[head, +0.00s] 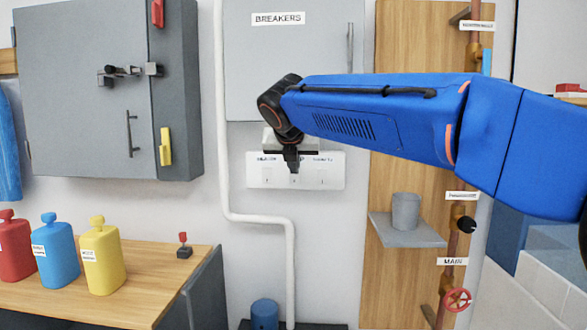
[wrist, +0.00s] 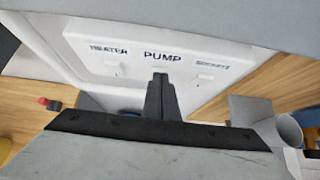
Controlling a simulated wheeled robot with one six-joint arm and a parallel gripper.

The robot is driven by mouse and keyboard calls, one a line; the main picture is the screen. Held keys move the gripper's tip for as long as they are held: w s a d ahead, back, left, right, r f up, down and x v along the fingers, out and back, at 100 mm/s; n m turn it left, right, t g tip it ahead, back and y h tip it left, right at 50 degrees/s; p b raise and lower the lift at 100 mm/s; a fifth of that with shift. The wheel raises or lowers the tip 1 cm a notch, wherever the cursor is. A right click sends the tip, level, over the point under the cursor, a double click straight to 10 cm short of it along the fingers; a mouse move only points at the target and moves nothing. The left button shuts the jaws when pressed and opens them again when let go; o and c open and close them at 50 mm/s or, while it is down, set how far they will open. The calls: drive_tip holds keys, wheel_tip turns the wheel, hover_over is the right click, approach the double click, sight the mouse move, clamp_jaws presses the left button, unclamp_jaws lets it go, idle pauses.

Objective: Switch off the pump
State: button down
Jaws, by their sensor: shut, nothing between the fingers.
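A white switch panel (head: 335,172) is on the wall below the breaker cabinet. In the wrist view the panel (wrist: 92,48) carries the labels HEATER, PUMP (wrist: 162,57) and one at the right that seems to read SOCKETS. The heater switch (wrist: 113,68) and the right switch (wrist: 205,75) show beside my fingers. My gripper (head: 292,168) is shut and empty in front of the panel's middle. In the wrist view its fingertips (wrist: 160,76) are just below the PUMP label and hide most of the pump switch. I cannot tell whether they touch it.
The grey BREAKERS cabinet (head: 290,60) is directly above. A white pipe (head: 222,150) runs down the wall left of the panel. A small shelf (head: 408,232) with a grey cup (head: 406,210) is at the right. Coloured bottles (head: 103,258) stand on the bench at the left.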

drive_tip(key=shift+w+r, duration=0.2)
drive_tip(key=shift+w, duration=0.35)
drive_tip(key=shift+r, duration=0.2)
drive_tip(key=shift+r, duration=0.85)
drive_tip(key=shift+s, duration=0.1)
